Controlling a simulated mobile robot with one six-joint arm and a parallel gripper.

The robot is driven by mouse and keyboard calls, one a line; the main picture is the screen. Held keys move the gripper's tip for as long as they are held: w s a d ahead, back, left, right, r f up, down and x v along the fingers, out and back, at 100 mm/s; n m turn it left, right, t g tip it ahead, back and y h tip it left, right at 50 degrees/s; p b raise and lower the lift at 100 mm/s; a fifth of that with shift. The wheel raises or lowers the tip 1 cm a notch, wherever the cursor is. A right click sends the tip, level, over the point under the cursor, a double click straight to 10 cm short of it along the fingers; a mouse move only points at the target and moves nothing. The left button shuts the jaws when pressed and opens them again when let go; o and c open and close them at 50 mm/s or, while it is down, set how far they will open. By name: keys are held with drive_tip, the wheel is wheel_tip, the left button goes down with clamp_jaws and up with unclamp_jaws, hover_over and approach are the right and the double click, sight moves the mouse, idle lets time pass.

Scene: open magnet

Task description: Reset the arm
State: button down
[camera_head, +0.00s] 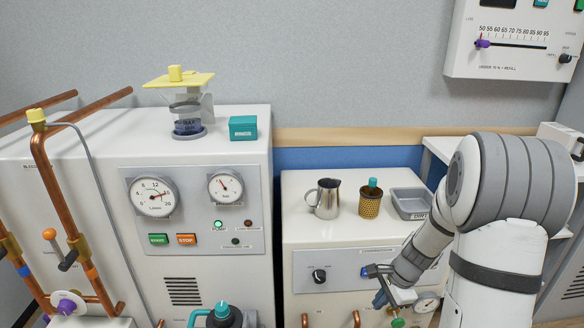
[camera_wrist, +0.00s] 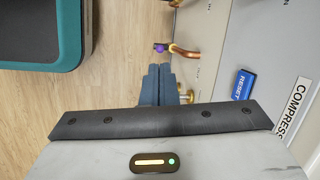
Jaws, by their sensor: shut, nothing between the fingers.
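My gripper (camera_head: 381,298) hangs low in front of the right-hand white cabinet (camera_head: 345,240), with my arm bent down from the right. Its two blue-grey fingers are together in the wrist view (camera_wrist: 158,80), with nothing between them. The fingers point away over the wood floor, beside the cabinet's front with the blue RESET button (camera_wrist: 243,85). In the head view my wrist partly hides that cabinet's front panel.
A metal pitcher (camera_head: 326,199), a perforated brass cup (camera_head: 370,203) and a grey tray (camera_head: 410,203) stand on the cabinet. Copper pipes (camera_head: 60,190) and a gauge cabinet (camera_head: 205,225) stand at left. A purple-tipped copper pipe (camera_wrist: 178,49) lies near my fingertips.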

drive_tip(key=s+a+r+n+h+p, duration=0.1)
drive_tip(key=s+r+n+p, duration=0.4)
drive_tip(key=r, duration=0.6)
drive_tip(key=s+a+r+n+h+p, duration=0.1)
drive_tip(key=s+a+r+n+p, duration=0.3)
drive_tip(key=s+r, duration=0.3)
drive_tip(key=s+a+r+n+t+h+p, duration=0.1)
drive_tip(key=s+r+n+p, duration=0.5)
drive_tip(key=r, duration=1.1)
drive_tip(key=shift+a, duration=0.7)
drive_tip(key=shift+s, duration=0.1)
